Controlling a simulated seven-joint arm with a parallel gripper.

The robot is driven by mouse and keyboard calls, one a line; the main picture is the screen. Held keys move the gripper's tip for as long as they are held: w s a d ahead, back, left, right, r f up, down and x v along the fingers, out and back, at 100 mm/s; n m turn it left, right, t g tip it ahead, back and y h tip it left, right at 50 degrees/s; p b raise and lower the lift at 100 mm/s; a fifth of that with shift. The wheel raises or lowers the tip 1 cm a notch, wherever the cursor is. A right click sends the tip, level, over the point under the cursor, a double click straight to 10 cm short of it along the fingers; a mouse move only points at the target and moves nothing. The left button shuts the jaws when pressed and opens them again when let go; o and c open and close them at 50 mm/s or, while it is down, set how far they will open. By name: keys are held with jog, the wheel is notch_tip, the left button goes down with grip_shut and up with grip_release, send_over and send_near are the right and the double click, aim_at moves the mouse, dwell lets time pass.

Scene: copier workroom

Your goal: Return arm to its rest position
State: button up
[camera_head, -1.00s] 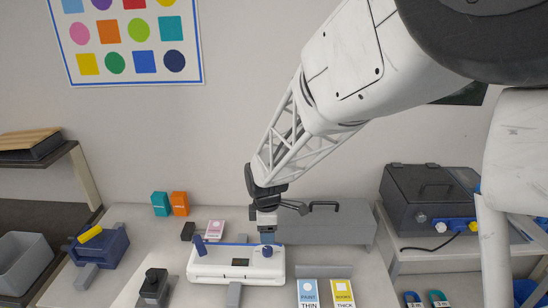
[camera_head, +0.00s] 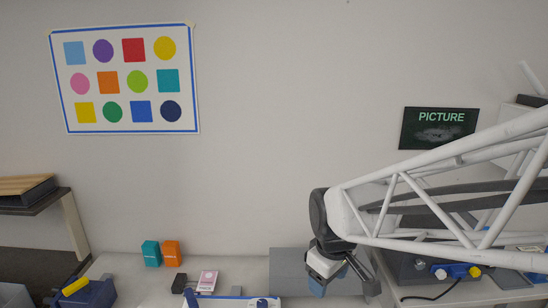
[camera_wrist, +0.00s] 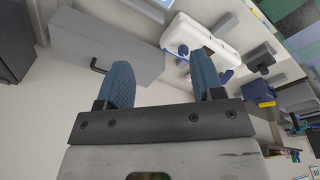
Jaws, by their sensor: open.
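My gripper shows in the wrist view (camera_wrist: 165,88), with its two blue fingers spread apart and nothing between them. In the head view, my gripper (camera_head: 318,288) hangs at the lower right, in front of a grey box (camera_head: 288,262) on the worktable. The fingertips are partly cut off or hidden there. My white lattice arm reaches in from the right edge. The wrist view also shows the grey box with its dark handle (camera_wrist: 97,66) and the white machine with blue knobs (camera_wrist: 205,38).
Teal (camera_head: 151,253) and orange (camera_head: 171,253) boxes and a pink card (camera_head: 207,281) stand on the table. A blue tray with a yellow part (camera_head: 85,293) is at lower left. A dark machine (camera_head: 410,268) stands right, partly behind my arm.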

jog(key=s+d+r+m, duration=0.2)
jog(key=s+d+m, duration=0.1)
jog(key=s, duration=0.4)
jog(key=s+d+r+m+t, duration=0.1)
jog(key=s+d+r+m, duration=0.1)
jog(key=s+d+m, duration=0.2)
jog(key=shift+s+m, duration=0.7)
jog(key=shift+s, duration=0.95)
